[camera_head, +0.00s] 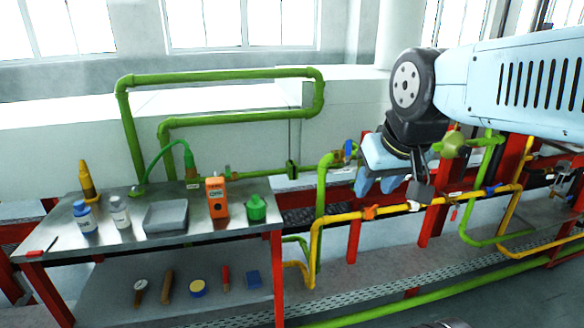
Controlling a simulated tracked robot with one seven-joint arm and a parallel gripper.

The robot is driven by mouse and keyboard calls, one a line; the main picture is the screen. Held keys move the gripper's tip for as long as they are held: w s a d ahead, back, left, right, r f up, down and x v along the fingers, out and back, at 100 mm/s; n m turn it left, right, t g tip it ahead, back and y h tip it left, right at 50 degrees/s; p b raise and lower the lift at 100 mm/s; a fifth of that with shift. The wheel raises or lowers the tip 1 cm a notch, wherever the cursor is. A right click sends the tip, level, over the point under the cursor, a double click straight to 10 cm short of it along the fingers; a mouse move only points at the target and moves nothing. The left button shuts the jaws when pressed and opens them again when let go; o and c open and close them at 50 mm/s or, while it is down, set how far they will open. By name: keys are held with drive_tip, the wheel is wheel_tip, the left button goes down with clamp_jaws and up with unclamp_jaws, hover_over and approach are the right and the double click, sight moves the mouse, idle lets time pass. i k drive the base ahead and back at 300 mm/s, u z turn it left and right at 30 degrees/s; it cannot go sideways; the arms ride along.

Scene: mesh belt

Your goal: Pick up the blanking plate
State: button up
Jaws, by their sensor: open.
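I cannot tell for sure which thing is the blanking plate. A flat grey rectangular piece, like a shallow tray (165,216), lies on the metal table top (120,240) among bottles and tools. A small flat blue block (252,279) lies on the shelf below. My gripper (377,190) is to the right of the table, in front of the pipes, pointing down. Its two light blue fingers are apart with nothing seen between them. A dark square piece (420,192) shows just right of the fingers; I cannot tell whether it is part of my arm.
Several small tools lie on the lower shelf (215,300). Green pipes (220,74) rise behind; a yellow pipe (330,217) runs near my gripper.

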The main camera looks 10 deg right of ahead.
sight(41, 249)
drive_tip(key=z, duration=0.05)
drive_tip(key=i, duration=0.45)
drive_tip(key=u, duration=0.15)
drive_tip(key=k, duration=1.3)
drive_tip(key=u, duration=0.3)
drive_tip(key=i, duration=0.45)
drive_tip(key=u, duration=0.85)
drive_tip(key=i, duration=1.65)
drive_tip(key=z, duration=0.4)
